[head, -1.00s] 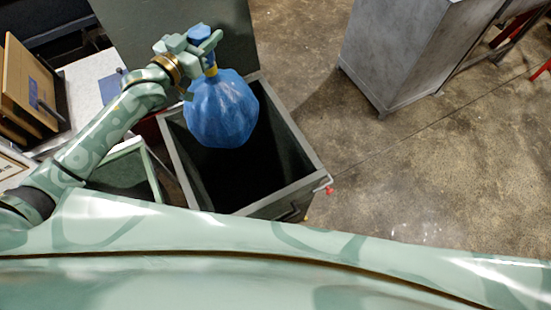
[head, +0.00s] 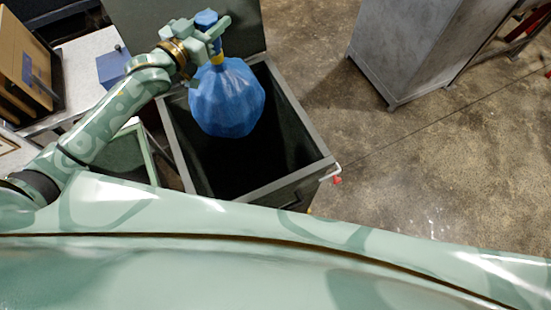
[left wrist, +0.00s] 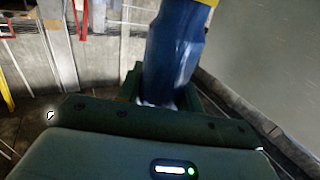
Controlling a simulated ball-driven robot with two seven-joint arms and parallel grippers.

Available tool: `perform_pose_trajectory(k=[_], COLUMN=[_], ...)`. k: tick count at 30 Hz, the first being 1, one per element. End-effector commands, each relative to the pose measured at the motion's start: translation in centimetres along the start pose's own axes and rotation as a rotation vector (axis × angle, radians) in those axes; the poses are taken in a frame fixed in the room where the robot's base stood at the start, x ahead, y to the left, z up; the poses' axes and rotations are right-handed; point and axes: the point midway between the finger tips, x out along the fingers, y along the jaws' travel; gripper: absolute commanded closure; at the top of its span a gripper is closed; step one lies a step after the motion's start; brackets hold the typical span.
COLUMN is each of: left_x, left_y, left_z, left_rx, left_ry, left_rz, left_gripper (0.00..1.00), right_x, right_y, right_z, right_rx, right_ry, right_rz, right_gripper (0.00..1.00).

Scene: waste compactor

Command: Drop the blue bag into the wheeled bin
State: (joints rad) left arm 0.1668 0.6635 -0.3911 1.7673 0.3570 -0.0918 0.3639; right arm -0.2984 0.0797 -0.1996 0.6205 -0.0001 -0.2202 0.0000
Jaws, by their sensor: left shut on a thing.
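The blue bag (head: 228,98) is a full, faceted sack with a yellow tie at its neck. My left gripper (head: 210,38) is shut on its neck, and the bag hangs below. The wheeled bin (head: 308,133) is a dark open box with a grey rim and its lid standing up at the back. In the head view the bag overlaps the left and middle part of the bin's opening; its height relative to the rim is hard to tell. In the left wrist view the bag (left wrist: 174,50) shows as a blurred blue shape. My right gripper is not in view.
A grey metal cabinet (head: 405,50) stands at the upper right. A white table (head: 92,48) with boxes is at the left. A smaller green open container (head: 122,155) sits left of the bin. The concrete floor (head: 430,150) to the right is clear.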

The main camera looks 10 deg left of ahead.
Motion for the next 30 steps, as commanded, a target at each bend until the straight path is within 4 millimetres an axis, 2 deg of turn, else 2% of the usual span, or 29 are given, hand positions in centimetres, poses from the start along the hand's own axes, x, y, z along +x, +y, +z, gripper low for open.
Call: perform_pose_trajectory(k=[3,4,6,14,18,23,30], left_x=[0.0,0.0,0.0,-0.1,-1.0,-4.3,-10.6], left_y=[0.0,0.0,0.0,0.0,0.0,0.1,0.1], left_z=[-0.4,-0.4,-0.3,0.1,0.1,0.4,0.3], left_rx=[0.0,0.0,0.0,0.0,-0.001,-0.001,-0.001], left_ry=[0.006,0.006,0.006,-0.003,-0.003,-0.005,-0.003], left_rz=[0.001,0.001,0.0,0.0,0.0,0.001,0.002], left_gripper=[1.0,0.55,0.38,0.38,0.38,0.38,0.38], right_x=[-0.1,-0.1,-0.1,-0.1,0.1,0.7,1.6], right_y=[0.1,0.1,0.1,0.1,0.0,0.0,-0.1], right_z=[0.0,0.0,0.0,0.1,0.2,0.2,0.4], right_rx=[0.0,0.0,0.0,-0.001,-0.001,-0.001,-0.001], right_ry=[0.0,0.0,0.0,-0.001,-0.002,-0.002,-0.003], right_rz=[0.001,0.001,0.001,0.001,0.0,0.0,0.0], right_gripper=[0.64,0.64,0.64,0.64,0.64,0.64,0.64])
